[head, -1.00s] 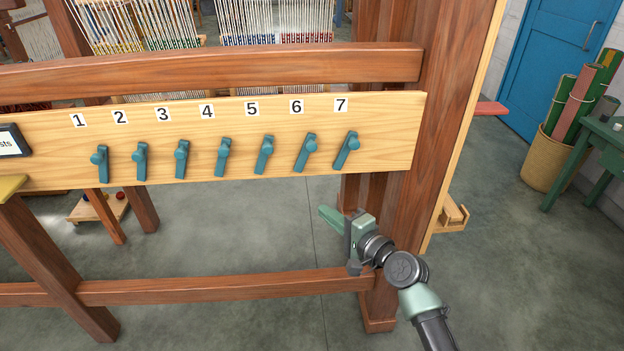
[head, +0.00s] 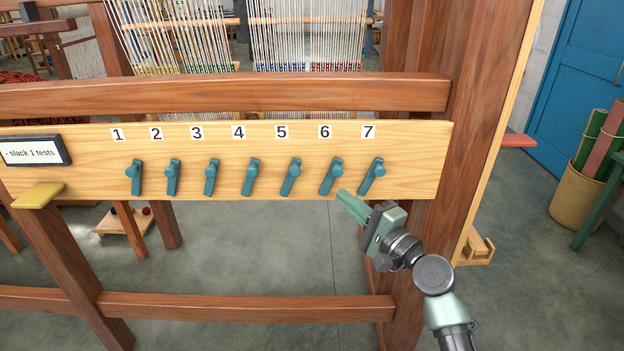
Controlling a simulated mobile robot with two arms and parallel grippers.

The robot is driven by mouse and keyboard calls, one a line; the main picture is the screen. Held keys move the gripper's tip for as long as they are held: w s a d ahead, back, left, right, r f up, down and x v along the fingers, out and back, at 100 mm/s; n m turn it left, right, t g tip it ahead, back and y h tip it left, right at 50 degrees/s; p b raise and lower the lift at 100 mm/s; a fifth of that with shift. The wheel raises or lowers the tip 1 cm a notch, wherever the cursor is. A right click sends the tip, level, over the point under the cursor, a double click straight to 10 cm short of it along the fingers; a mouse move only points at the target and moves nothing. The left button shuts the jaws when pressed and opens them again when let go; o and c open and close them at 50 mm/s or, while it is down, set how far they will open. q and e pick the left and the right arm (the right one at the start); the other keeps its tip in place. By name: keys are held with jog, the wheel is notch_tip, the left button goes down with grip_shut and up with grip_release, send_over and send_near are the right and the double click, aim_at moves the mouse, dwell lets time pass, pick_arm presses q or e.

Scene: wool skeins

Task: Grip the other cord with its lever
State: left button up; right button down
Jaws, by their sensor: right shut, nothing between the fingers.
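A row of teal levers is fixed to a pale wooden board (head: 90,190) on the loom, numbered 1 to 7. Lever 1 (head: 136,178), lever 2 (head: 172,178), lever 3 (head: 211,178), lever 4 (head: 250,178), lever 5 (head: 291,177), lever 6 (head: 331,177) and lever 7 (head: 371,177) all tilt with lower ends to the left, the higher numbers more so. No cord can be made out at the levers. My right gripper (head: 345,198) is shut and empty, just below the board between levers 6 and 7, apart from both. My left gripper is not in view.
A dark sign (head: 34,150) reading "- slack 1 tests" and a yellow plate (head: 38,195) sit at the board's left. A wooden rail (head: 220,97) runs above, another (head: 240,309) below. A thick post (head: 462,120) stands right. A basket of rolls (head: 579,198) stands farther right.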

jog(key=w+a, duration=0.2)
jog(key=w+a+r+p, duration=0.1)
jog(key=a, duration=0.2)
jog(key=w+a, duration=0.2)
jog(key=shift+w+a+r+p, duration=0.2)
jog(key=shift+w+a+p, duration=0.1)
jog(key=shift+p, duration=0.1)
jog(key=shift+r, duration=0.1)
